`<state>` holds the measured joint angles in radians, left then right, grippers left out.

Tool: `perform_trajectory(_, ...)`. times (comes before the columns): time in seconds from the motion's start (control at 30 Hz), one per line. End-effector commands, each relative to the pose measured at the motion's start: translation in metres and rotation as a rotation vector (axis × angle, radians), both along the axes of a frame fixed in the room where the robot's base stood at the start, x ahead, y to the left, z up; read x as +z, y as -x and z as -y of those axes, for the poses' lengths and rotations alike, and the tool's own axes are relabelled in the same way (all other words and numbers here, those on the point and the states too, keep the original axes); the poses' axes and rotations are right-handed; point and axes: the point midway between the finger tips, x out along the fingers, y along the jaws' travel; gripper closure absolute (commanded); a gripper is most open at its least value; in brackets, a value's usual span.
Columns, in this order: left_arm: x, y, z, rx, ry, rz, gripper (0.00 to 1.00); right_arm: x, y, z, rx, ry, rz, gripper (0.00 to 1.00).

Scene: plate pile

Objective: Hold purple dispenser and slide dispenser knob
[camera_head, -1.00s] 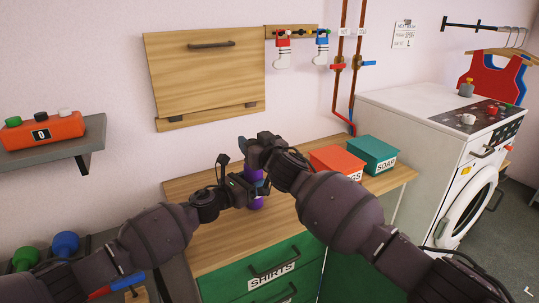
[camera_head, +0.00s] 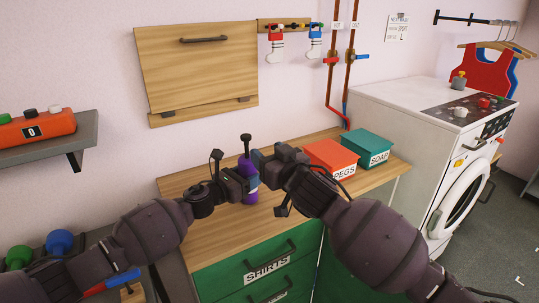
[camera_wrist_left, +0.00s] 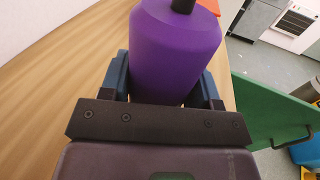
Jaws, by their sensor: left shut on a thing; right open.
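The purple dispenser (camera_head: 248,198) stands upright above the wooden counter, with a black knob (camera_head: 246,140) at its top. My left gripper (camera_head: 250,183) is shut around the dispenser's body from the left. In the left wrist view the purple dispenser (camera_wrist_left: 175,45) sits between the two blue fingers of my left gripper (camera_wrist_left: 165,88), with part of the black knob (camera_wrist_left: 183,5) at the top edge. My right gripper (camera_head: 258,158) is open just right of the dispenser's upper part, below knob height. Whether it touches the dispenser cannot be told.
The wooden counter (camera_head: 190,183) has free room left of the dispenser. An orange PEGS box (camera_head: 330,155) and a green SOAP box (camera_head: 366,144) stand to the right, close to my right gripper. A washing machine (camera_head: 400,112) stands further right.

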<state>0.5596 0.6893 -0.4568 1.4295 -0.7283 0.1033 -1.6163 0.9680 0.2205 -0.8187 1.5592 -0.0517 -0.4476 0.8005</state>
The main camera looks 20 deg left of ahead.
Motion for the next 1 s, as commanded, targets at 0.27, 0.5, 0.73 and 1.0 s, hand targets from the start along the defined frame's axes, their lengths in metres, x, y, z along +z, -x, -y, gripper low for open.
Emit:
perform_trajectory(0.27, 0.0006, 0.0, 0.0004, -0.001, 0.0, 0.001, 0.79, 0.0001, 0.002, 0.0018, 0.0, 0.0, 0.0, 0.45)
perform_trajectory(0.5, 0.0007, -0.0001, 0.0003, -0.001, 0.0, 0.001, 0.35, 0.0002, 0.0019, 0.0017, 0.0, 0.0, 0.0, 0.45)
perform_trajectory(0.73, 0.0005, 0.0, 0.0001, 0.0, 0.0, 0.001, 0.14, 0.0002, 0.0019, 0.0015, 0.001, 0.0, 0.0, 0.45)
perform_trajectory(1.0, 0.0, 0.0037, -0.0024, 0.0, 0.0, 0.0, 0.14, 0.0002, 0.0019, 0.0015, 0.001, 0.0, 0.0, 0.45)
